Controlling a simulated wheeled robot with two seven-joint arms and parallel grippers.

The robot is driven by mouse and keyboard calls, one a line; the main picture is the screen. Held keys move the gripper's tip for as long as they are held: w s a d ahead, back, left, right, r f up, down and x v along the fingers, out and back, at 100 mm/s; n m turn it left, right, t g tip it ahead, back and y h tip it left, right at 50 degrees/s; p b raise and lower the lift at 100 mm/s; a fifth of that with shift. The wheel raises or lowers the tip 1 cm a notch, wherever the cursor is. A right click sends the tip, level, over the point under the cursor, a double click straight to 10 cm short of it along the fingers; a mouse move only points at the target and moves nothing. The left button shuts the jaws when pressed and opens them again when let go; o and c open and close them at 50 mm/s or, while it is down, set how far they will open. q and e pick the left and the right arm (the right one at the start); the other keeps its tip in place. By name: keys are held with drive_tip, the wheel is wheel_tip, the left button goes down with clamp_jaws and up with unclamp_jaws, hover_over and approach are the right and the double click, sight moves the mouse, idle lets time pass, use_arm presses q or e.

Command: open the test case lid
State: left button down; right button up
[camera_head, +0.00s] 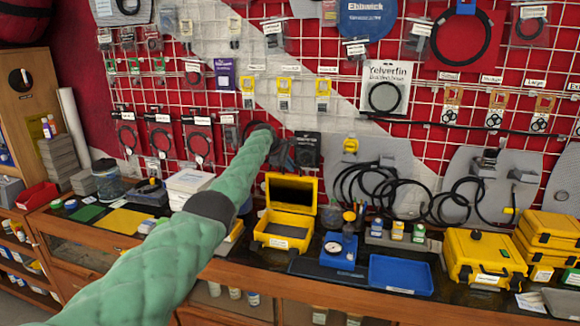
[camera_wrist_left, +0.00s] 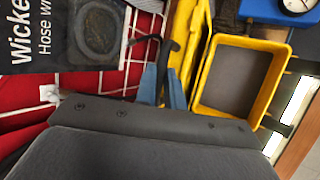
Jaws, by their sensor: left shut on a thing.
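The yellow test case (camera_head: 283,231) stands open on the counter. Its lid (camera_head: 306,185) is raised roughly upright at the back, showing a dark inside. In the left wrist view the case's grey-floored base (camera_wrist_left: 236,77) is at the right, with the yellow lid (camera_wrist_left: 186,35) edge-on beside it. My left gripper (camera_head: 284,164) is behind the lid's upper left edge, partly hidden by my forearm. In the left wrist view its blue-grey fingers (camera_wrist_left: 168,72) are shut at the lid's edge; the exact contact is hard to see. My right gripper is not in view.
A blue gauge block (camera_head: 338,252) and a blue tray (camera_head: 401,274) lie right of the case. Yellow cases (camera_head: 485,257) stand farther right. A white stack (camera_head: 189,187) is to the left. The wall grid with hanging packs is close behind my gripper.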

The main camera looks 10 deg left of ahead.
use_arm(q)
drive_tip(key=c, duration=1.5)
unclamp_jaws()
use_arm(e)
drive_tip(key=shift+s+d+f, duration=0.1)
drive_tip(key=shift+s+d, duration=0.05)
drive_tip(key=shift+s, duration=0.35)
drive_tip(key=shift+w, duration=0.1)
